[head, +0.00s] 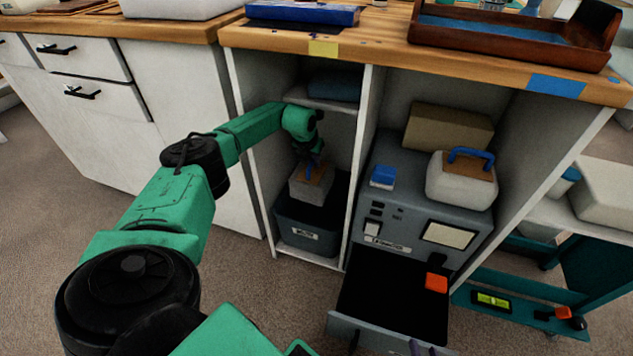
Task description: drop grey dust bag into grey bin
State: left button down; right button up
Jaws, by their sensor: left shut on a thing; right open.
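The grey dust bag (311,187), box-shaped with a brown top, is in the left cubby of the bench. My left gripper (313,162) is shut on its blue handle from above. The bag is at the mouth of the dark grey bin (304,238), which has a light label on its front. The bag hides part of the bin's opening, and I cannot tell whether its base is below the rim. Purple tips at the bottom edge look like my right gripper (424,349), open near the drawer front; most of it is out of frame.
A folded blue cloth (335,86) lies on the shelf above. A divider (361,150) separates the cubby from a grey machine (400,225), which bears a similar pale bag (461,181) with a blue handle. An open drawer (393,300) juts out below the machine.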

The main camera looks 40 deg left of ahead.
pick_arm(q)
jog(key=c, duration=0.8)
grip_release()
jog(key=shift+r, duration=0.1)
pick_arm(e)
jog(key=shift+r, duration=0.1)
pick_arm(q)
jog(key=shift+o, duration=0.2)
jog(key=shift+r, duration=0.3)
jog(key=p+v, duration=0.3)
jog(key=v, duration=0.3)
jog(key=shift+s, duration=0.1)
jog(key=p+v, duration=0.2)
jog(key=v, duration=0.5)
jog(key=shift+s+r+p, duration=0.2)
jog(key=shift+r+p, duration=0.15)
pick_arm(e)
jog(key=s+d+r+g+h, duration=0.2)
jog(key=d+r+g, duration=0.3)
jog(key=d, duration=0.4)
jog(key=shift+s+d+r+n+g+h, duration=0.2)
jog(key=shift+n+g+h, duration=0.3)
jog(key=shift+h, duration=0.4)
